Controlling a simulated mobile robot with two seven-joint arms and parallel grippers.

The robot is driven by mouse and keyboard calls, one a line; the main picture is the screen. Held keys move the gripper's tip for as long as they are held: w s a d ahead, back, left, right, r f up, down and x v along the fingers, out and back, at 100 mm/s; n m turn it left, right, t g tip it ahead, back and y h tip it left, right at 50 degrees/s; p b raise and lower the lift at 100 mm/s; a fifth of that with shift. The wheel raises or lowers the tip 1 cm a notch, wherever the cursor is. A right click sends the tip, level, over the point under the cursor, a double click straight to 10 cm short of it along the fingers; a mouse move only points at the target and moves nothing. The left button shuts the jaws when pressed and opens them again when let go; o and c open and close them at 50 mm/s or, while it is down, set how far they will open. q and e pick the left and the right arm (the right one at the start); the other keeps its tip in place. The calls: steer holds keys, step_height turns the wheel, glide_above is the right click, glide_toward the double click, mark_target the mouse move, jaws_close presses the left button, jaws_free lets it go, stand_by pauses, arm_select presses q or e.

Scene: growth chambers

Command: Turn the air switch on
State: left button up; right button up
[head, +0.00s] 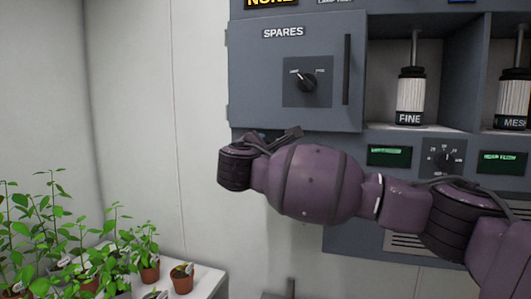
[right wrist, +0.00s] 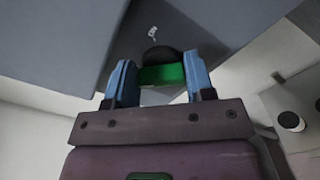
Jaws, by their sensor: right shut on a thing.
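In the right wrist view my right gripper (right wrist: 160,85) has its two blue fingers on either side of a green block (right wrist: 162,76) and is shut on it. A dark round piece (right wrist: 162,55) sits just beyond the block, against a grey surface with a small white mark. My left gripper is not in view.
The cabinet has a SPARES door with a black knob (head: 306,82) and a vertical handle (head: 347,69). FINE (head: 410,95) and MESH (head: 514,98) canisters stand in bays to its right. Potted seedlings (head: 182,278) stand on a white bench at lower left.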

steer(key=shift+f+m+b, duration=0.15)
steer(key=shift+m+b, duration=0.9)
steer(key=shift+m, duration=1.8)
steer(key=shift+f+m+b, duration=0.2)
steer(key=shift+m+b, duration=0.8)
steer(key=shift+m, duration=1.9)
steer(key=shift+f+m+b, duration=0.15)
steer(key=shift+m+b, duration=0.9)
steer(key=shift+m, duration=1.8)
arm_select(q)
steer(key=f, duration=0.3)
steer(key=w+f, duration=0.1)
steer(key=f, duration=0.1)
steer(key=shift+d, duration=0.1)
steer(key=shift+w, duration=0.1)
arm_select(e)
steer(key=shift+m, duration=0.3)
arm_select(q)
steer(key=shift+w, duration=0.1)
arm_select(e)
steer(key=o, duration=0.6)
steer(key=shift+o, duration=0.2)
steer(key=shift+r, duration=0.1)
